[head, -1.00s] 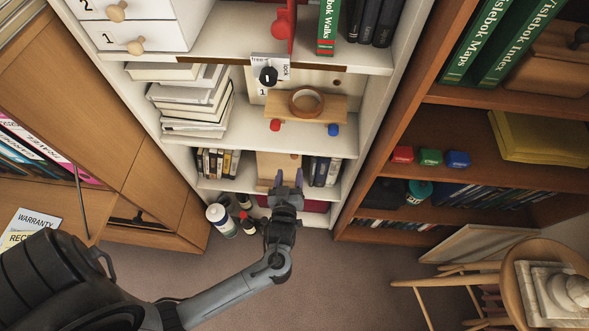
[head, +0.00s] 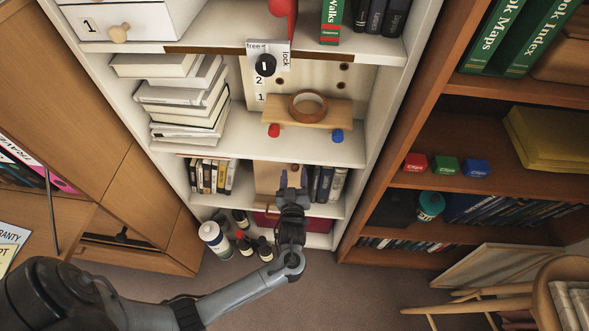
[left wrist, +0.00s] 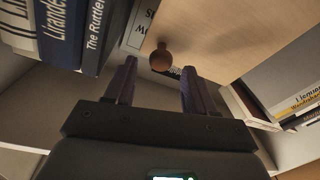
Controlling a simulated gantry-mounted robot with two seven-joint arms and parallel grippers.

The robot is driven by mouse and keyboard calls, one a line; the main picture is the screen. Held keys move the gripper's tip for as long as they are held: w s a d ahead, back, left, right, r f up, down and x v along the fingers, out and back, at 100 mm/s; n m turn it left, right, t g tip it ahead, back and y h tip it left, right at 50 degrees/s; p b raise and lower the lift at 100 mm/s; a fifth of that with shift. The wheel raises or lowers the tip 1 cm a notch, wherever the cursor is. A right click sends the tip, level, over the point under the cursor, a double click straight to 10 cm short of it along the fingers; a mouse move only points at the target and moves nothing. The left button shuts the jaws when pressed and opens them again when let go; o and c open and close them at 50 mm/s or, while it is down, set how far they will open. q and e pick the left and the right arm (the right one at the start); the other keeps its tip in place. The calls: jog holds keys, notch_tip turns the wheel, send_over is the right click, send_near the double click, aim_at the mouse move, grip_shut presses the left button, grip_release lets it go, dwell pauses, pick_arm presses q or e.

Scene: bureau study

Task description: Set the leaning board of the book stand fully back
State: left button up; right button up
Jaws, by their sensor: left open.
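The light wooden leaning board (head: 266,177) of the book stand is on a lower shelf of the white bookcase, between two groups of books. Its round brown knob (left wrist: 162,58) shows in the left wrist view, just beyond the gap between my fingertips. My left gripper (head: 293,185) is in front of the board and hides part of it. In the left wrist view its two fingers (left wrist: 158,90) are apart with nothing between them. I cannot tell how far back the board leans. My right gripper is not in view.
Books stand left (head: 212,176) and right (head: 327,182) of the board. A white bottle (head: 215,240) and smaller dark bottles (head: 246,243) stand below, left of my forearm. Carpet in front is partly free.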

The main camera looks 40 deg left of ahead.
aim_at(294, 169)
pick_arm(q)
jog(key=shift+x, duration=1.65)
grip_shut()
